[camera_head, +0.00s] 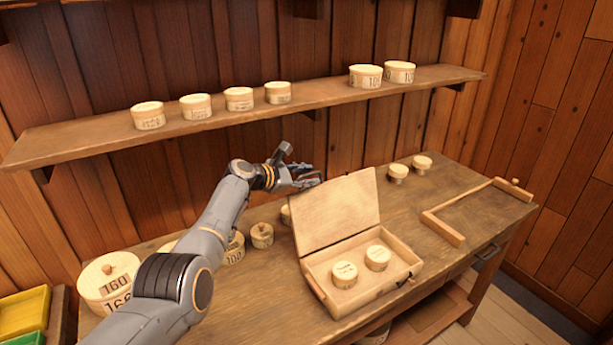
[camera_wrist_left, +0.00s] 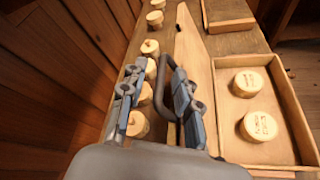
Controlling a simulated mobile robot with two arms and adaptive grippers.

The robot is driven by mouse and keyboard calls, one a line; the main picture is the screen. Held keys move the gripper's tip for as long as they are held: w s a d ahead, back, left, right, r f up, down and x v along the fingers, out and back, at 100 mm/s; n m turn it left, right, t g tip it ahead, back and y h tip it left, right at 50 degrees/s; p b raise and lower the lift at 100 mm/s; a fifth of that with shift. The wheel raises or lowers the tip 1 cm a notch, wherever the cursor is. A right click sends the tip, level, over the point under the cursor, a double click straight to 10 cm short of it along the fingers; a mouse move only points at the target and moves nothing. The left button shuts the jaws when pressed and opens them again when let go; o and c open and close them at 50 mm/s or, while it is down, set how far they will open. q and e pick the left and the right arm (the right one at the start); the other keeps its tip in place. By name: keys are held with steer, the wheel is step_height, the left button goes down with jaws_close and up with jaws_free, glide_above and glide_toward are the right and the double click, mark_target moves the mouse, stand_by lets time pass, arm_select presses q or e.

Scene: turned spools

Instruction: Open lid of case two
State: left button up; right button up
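A wooden case (camera_head: 378,290) stands on the table with its lid (camera_head: 338,212) raised, leaning up from the back edge. Two round pale boxes with markings, one (camera_head: 344,274) and another (camera_head: 378,257), lie inside. No number shows on the case. My left gripper (camera_head: 306,177) is at the upper left corner of the lid, on its back side. The lid (camera_wrist_left: 192,50) runs just right of the fingers there. My right gripper is not in view.
Several round boxes stand along the back of the table (camera_head: 430,195), and a large one marked 160 (camera_head: 109,280) is at left. A shelf (camera_head: 230,112) with more boxes hangs above. A wooden frame (camera_head: 445,228) lies at right.

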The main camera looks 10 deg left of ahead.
arm_select(q)
steer(key=shift+s+r, duration=0.1)
steer(key=v, duration=1.1)
steer(key=shift+s+a, duration=0.3)
